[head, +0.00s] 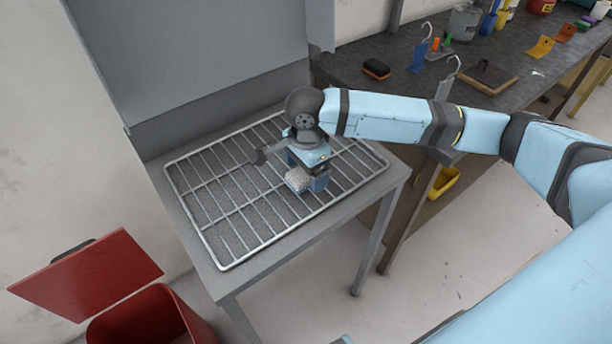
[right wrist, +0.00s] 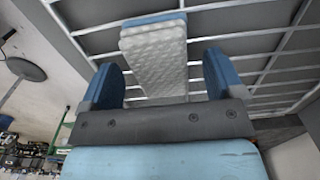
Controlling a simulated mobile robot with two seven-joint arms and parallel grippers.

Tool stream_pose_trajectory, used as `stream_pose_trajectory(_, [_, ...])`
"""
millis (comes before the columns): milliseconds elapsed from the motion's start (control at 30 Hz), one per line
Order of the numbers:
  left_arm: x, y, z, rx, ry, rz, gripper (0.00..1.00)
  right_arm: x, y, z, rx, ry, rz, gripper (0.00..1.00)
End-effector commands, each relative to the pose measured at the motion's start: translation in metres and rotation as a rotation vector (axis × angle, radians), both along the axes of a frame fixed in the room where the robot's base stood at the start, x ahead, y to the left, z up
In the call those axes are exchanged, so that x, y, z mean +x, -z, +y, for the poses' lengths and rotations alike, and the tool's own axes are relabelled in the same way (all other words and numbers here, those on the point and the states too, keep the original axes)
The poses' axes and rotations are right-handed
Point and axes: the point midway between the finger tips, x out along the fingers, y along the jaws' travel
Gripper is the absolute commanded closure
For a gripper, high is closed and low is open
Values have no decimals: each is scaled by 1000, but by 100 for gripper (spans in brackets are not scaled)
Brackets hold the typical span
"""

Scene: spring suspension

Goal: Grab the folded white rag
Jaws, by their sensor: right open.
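The folded white rag (head: 298,180) lies on a wire rack on the grey metal table, with a quilted, dimpled surface. In the right wrist view the rag (right wrist: 156,58) stretches between and beyond the fingers, with a blue edge along its far end. My right gripper (head: 307,184) is over the rack at the rag. In the right wrist view its two blue fingers (right wrist: 160,82) are open, one on each side of the rag, with gaps between. My left gripper is not in view.
The wire rack (head: 222,266) covers most of the metal table (head: 252,276). A grey panel (head: 190,50) rises behind it. A red bin (head: 150,318) with an open lid stands at lower left. A dark workbench (head: 400,50) with tools and a black-and-orange brush (head: 376,69) is behind right.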

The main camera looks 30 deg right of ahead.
Motion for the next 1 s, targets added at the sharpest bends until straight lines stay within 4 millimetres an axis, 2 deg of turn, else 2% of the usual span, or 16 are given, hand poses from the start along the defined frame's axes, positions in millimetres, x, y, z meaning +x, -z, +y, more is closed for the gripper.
stream_pose_trajectory(100, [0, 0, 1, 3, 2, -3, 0, 0, 8, 0, 0, 0, -1, 13])
stream_pose_trajectory(333, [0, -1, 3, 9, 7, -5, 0, 0, 8, 0, 0, 0, -1, 15])
stream_pose_trajectory(500, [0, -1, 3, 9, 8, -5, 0, 0, 8, 0, 0, 0, -1, 54])
stream_pose_trajectory(567, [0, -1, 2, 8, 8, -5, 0, 0, 8, 0, 0, 0, -1, 66])
stream_pose_trajectory(867, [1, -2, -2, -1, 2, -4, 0, 0, 7, 0, 0, 0, -1, 66])
stream_pose_trajectory(1000, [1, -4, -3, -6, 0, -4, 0, 0, -1, 0, 2, 0, -2, 66])
